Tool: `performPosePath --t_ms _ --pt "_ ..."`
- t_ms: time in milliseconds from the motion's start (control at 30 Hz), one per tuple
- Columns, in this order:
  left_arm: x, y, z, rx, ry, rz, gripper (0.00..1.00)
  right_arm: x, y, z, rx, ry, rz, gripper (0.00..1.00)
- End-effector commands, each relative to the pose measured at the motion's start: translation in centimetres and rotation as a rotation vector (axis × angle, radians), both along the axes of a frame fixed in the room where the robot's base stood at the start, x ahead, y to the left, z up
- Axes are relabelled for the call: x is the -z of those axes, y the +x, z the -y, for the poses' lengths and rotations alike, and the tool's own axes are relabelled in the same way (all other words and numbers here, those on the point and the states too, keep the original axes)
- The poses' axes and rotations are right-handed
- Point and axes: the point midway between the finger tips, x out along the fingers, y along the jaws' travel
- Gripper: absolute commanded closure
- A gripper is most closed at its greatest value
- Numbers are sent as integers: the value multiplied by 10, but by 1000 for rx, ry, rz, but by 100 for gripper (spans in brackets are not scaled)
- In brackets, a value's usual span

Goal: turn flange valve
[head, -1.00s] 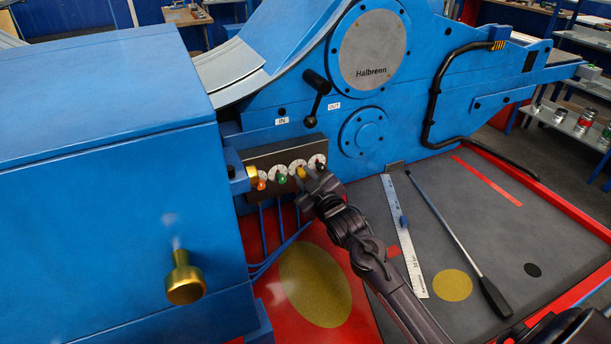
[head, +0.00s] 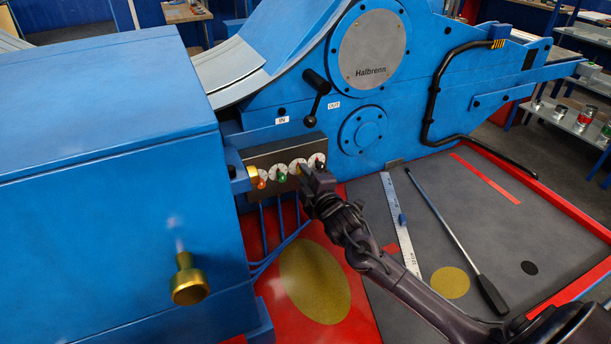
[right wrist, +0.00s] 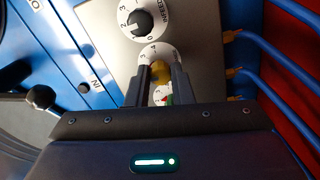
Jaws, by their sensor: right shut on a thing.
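A dark valve panel (head: 258,159) on the front of the blue machine carries a row of knobs with numbered white dials. In the head view they include an orange knob (head: 261,183), a green knob (head: 282,175) and a black knob (head: 319,164). My right gripper (head: 303,172) is at the panel, between the green and black knobs. In the right wrist view its fingers (right wrist: 161,84) are shut on a yellow knob (right wrist: 161,70). The gripper hides this knob in the head view. The black knob (right wrist: 141,23) stands beside it. My left gripper is out of view.
A black-knobbed lever (head: 318,92) sits above the panel between the IN and OUT labels. Blue hoses (head: 268,255) run below the panel. A ruler (head: 400,225) and a black-handled rod (head: 455,238) lie on the grey floor. A brass knob (head: 188,282) sticks out at left.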

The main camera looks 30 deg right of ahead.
Motion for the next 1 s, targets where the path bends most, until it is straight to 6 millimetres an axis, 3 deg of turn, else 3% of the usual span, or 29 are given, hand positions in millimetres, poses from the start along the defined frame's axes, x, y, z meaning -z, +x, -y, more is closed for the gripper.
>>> performPosePath --t_ms 700,733,867,1000 --pt "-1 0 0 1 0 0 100 1 0 -1 -1 -75 -6 100" --pt "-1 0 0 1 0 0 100 1 0 -1 -1 -75 -6 77" --pt "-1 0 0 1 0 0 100 1 0 -1 -1 -75 -6 60" --pt "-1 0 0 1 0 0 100 1 0 0 -1 -74 -5 58"
